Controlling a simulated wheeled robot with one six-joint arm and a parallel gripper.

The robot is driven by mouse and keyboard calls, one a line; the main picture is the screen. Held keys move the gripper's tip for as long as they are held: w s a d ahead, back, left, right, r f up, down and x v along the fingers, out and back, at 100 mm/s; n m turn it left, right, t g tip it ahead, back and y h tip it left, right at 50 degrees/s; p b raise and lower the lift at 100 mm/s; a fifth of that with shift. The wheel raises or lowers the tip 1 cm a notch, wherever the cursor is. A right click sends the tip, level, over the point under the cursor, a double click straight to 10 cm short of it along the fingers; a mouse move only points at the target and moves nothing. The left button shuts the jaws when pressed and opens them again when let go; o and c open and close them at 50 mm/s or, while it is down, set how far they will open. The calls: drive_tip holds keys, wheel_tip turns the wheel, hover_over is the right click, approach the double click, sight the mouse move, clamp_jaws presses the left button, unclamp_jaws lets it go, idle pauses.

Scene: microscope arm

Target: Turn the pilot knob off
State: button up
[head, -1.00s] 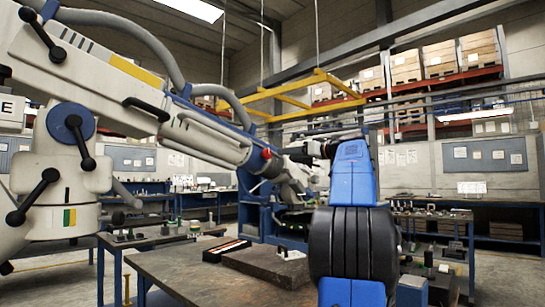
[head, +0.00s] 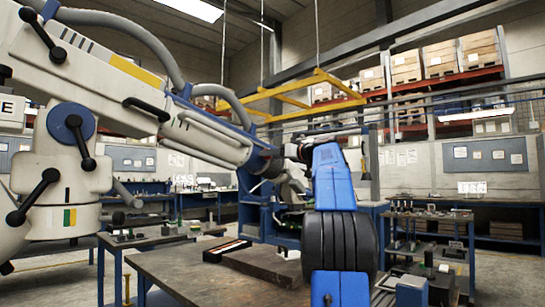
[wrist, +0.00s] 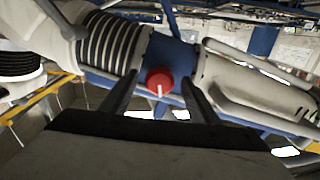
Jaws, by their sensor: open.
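The pilot knob (wrist: 160,82) is red with a white pointer line that points roughly downward in the wrist view. It sits on the blue joint block (wrist: 172,55) of the microscope arm. My gripper (wrist: 160,86) is open, with one dark finger on each side of the knob in the picture. A gap shows on both sides, and I cannot tell whether the tips reach around the knob or stop short of it. In the head view my gripper (head: 283,152) is at the arm's joint, and the knob is hidden behind it.
The pale microscope arm (head: 205,138) runs in from the left with dark clamp levers (head: 80,135). A workbench (head: 180,268) with a dark plate (head: 265,263) stands below. A yellow frame (head: 290,95) hangs above. A ribbed pale housing (wrist: 110,45) lies beside the knob.

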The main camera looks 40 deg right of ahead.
drive_tip(key=c, duration=1)
drive_tip(key=shift+m, duration=0.7)
drive_tip(key=o, duration=1)
drive_tip(key=s+d, duration=0.1)
drive_tip(key=s, duration=1.6)
drive_tip(key=shift+s+d, duration=0.2)
